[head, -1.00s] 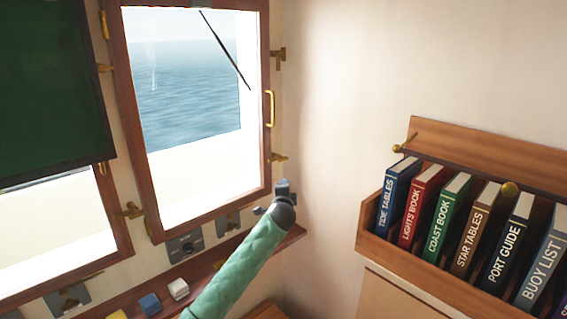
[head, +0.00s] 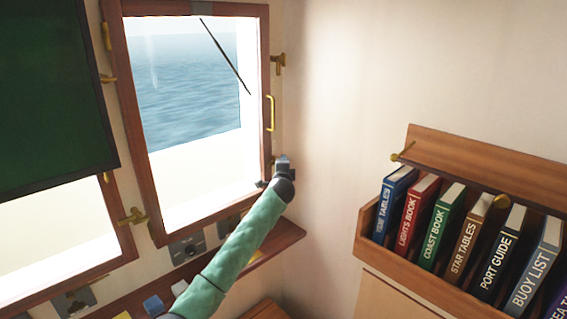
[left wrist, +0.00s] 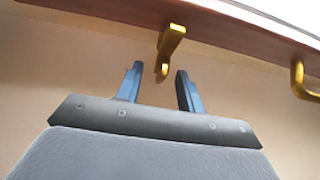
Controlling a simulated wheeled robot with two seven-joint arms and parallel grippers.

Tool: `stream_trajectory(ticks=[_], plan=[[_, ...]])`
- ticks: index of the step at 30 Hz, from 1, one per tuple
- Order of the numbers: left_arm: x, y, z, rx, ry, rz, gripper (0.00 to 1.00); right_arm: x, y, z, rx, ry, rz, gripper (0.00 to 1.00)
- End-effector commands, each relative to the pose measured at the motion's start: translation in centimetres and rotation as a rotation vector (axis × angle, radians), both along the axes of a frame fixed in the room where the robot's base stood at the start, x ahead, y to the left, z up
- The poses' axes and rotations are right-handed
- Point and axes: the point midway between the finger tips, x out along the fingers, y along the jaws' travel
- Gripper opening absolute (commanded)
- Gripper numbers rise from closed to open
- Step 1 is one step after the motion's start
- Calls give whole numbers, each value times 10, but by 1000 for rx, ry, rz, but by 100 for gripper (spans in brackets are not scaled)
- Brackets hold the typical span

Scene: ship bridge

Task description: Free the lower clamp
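The window (head: 192,90) has a wooden frame (head: 147,200) and a brass handle (head: 271,113) on its right side. The upper clamp (head: 279,62) is brass and sits on the wall at the right edge of the frame. The lower clamp (left wrist: 172,40) shows in the left wrist view as a brass piece with its tip hanging down between my fingers; in the head view my gripper mostly hides it. My left gripper (left wrist: 158,70) is open, its two blue-grey fingers on either side of the clamp's tip, with visible gaps. In the head view, my left gripper (head: 283,161) is at the frame's lower right corner. My right gripper is not in view.
A wooden ledge (head: 262,250) runs below the window, with a blue block (head: 153,305) on it. Brass fittings (head: 132,216) sit left of the window, beside a dark green board (head: 50,90). A bookshelf (head: 375,258) with several books stands at right.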

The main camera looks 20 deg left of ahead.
Motion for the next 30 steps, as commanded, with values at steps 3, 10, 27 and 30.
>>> stream_trajectory(ticks=[3, 10, 27, 30], plan=[[3, 1, 0, 0, 0, 0, 38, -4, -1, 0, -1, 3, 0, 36], [3, 1, 0, 0, 0, 0, 38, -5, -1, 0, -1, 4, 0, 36], [3, 1, -3, -4, -7, 0, 0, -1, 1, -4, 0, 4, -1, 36], [3, 1, -4, -7, -17, -1, 0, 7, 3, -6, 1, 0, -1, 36]])
